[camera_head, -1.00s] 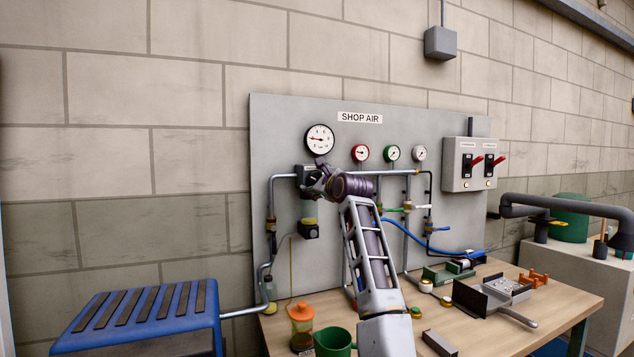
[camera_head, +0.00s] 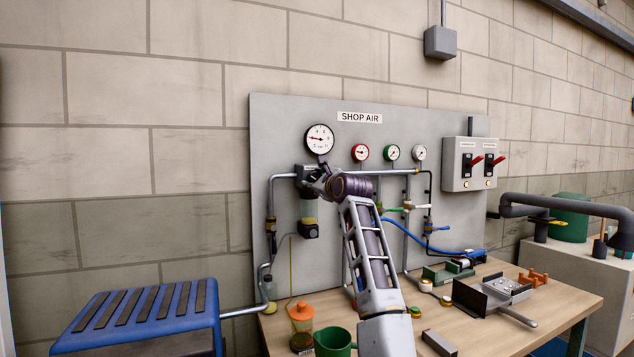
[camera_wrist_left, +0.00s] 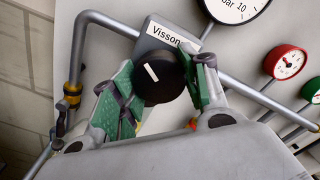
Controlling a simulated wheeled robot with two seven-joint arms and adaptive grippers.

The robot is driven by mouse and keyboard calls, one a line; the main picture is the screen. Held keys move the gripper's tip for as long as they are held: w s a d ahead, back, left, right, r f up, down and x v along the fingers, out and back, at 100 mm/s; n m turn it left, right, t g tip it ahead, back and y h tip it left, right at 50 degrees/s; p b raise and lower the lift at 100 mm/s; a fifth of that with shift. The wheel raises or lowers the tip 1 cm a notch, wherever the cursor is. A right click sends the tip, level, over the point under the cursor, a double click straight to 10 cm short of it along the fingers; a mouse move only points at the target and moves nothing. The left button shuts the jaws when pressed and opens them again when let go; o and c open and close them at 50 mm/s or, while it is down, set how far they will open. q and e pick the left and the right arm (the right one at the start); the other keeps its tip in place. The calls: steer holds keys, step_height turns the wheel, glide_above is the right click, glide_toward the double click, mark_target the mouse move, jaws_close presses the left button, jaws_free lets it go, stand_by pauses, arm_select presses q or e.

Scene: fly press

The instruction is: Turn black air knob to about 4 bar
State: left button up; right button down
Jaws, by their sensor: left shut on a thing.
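The black air knob (camera_wrist_left: 170,85) sits on the front of a grey regulator block with a "Visson" label (camera_wrist_left: 165,31). Its white mark tilts to the upper left in the wrist view. My left gripper (camera_wrist_left: 160,76) is shut on the knob, with green-padded fingers on both sides of it. In the head view my left gripper (camera_head: 317,183) reaches the regulator (camera_head: 306,172) and hides the knob. In the wrist view the gauge (camera_wrist_left: 232,8) is cut off.
Small red (camera_head: 360,152), green (camera_head: 392,152) and grey (camera_head: 420,152) gauges are to the right. A grey pipe (camera_wrist_left: 275,97) runs beside the regulator. A switch box (camera_head: 470,164) is farther right. The bench below holds an orange-topped bottle (camera_head: 301,325) and green mug (camera_head: 333,342).

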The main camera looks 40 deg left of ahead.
arm_select(q)
steer(key=m, duration=0.3)
steer(key=m+p, duration=0.1)
steer(key=m, duration=0.1)
steer(key=shift+m, duration=0.8)
steer(key=shift+m+p, duration=0.3)
steer(key=shift+m, duration=0.4)
steer(key=shift+s+m, duration=0.1)
steer(key=shift+m, duration=0.7)
steer(key=shift+m+p, duration=0.3)
arm_select(e)
steer(key=s+d+f, duration=0.1)
steer(key=s, duration=0.1)
steer(key=s+d+f, duration=0.2)
steer(key=shift+w, duration=0.25)
steer(key=shift+s, duration=0.1)
